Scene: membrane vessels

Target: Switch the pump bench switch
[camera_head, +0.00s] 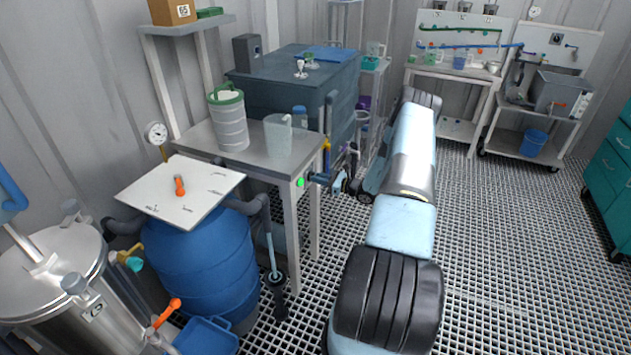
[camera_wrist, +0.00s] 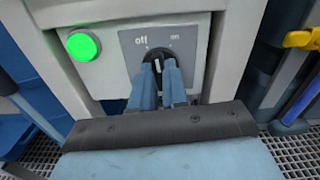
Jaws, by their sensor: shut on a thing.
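The pump bench switch (camera_wrist: 156,61) is a dark round knob on a grey plate marked "off" on the left and "on" on the right. In the wrist view my gripper (camera_wrist: 158,72) is shut on the knob, its two blue fingers on either side of it. The fingers hide part of the knob.
The pump bench (camera_head: 255,152) holds a white container with a green rim (camera_head: 228,120) and a clear jug (camera_head: 278,134). A blue barrel (camera_head: 205,260) stands in front on the left. A dark tank (camera_head: 290,85) is behind. The grated floor on the right is clear.

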